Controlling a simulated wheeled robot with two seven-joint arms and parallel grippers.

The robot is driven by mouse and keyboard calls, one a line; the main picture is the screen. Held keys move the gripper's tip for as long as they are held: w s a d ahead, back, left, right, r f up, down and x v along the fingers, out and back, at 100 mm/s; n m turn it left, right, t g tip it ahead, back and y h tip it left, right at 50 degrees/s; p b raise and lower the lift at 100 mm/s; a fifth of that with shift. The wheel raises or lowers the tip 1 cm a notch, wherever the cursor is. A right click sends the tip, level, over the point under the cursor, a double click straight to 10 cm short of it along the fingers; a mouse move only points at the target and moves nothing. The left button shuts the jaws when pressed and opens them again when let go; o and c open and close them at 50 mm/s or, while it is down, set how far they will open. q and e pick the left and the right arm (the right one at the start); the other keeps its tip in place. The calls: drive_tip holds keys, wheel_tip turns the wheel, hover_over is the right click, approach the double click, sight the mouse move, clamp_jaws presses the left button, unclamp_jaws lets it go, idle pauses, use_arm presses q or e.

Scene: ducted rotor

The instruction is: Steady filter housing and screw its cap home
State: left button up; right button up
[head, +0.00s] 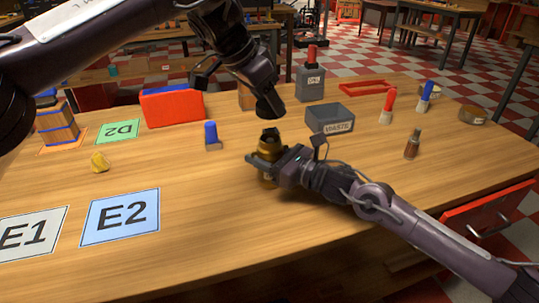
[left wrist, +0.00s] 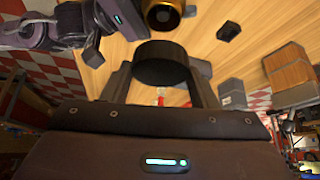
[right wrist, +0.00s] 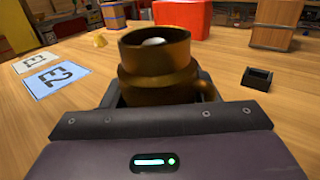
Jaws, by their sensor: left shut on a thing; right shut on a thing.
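The filter housing (head: 268,150) is a brass cup standing upright above the table, left of the waste bin. My right gripper (head: 268,168) is shut around its body. In the right wrist view the housing (right wrist: 158,65) has an open top with something pale inside. My left gripper (head: 262,92) is above the housing, shut on the black round cap (head: 270,105). In the left wrist view the cap (left wrist: 160,68) sits between the fingers, and the brass housing (left wrist: 163,12) shows apart from it. The cap's underside is hidden.
A blue-topped piece (head: 212,137) and a red box (head: 172,107) are left. The E2 card (head: 120,216) lies at front left. The front table middle is clear.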

use_arm(q)
hover_over(271, 140)
drive_tip(key=shift+s+a+f, duration=0.1)
drive_tip(key=shift+a+f, duration=0.1)
drive_tip(key=shift+f, duration=0.9)
drive_tip(key=shift+a+f, duration=0.2)
drive_tip(key=shift+f, duration=0.9)
drive_tip(key=shift+f, duration=0.1)
drive_tip(key=shift+f, duration=0.8)
drive_tip(key=shift+f, duration=0.6)
use_arm(e)
clamp_jaws()
use_arm(q)
drive_tip(key=m, duration=0.1)
drive_tip(key=m+g, duration=0.1)
drive_tip(key=m, duration=0.1)
drive_tip(key=shift+w+h, duration=0.2)
drive_tip(key=shift+h, duration=0.1)
drive_tip(key=shift+a+f+m+g, duration=0.1)
drive_tip(key=shift+f+m+g, duration=0.2)
drive_tip(key=shift+m+g, duration=0.75)
drive_tip(key=shift+r+m, duration=0.25)
drive_tip(key=shift+m, duration=0.6)
